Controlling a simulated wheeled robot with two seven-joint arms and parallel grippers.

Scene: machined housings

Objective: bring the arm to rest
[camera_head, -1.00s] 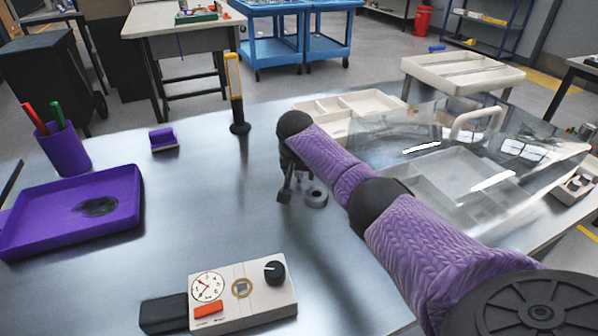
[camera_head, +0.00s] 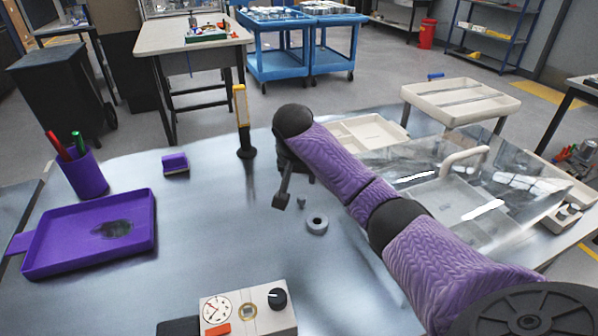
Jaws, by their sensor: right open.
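My right arm, in a purple quilted sleeve, reaches in from the lower right of the head view. My right gripper (camera_head: 287,190) hangs at its end, pointing down above the metal table. One dark finger shows clearly and the rest is partly hidden by the wrist. The gripper is open, and I see nothing held in it. A grey ring-shaped part (camera_head: 317,223) lies on the table just right of and below the gripper, apart from it. A small grey part (camera_head: 301,202) is close beside the ring. My left gripper is not in view.
A purple tray (camera_head: 150,225) and pen cup (camera_head: 86,177) stand left. A dial box (camera_head: 247,311) sits at the front. A yellow-black upright device (camera_head: 242,120) stands behind. A clear cover with a handle (camera_head: 465,160) is right of the arm. The centre-left table is clear.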

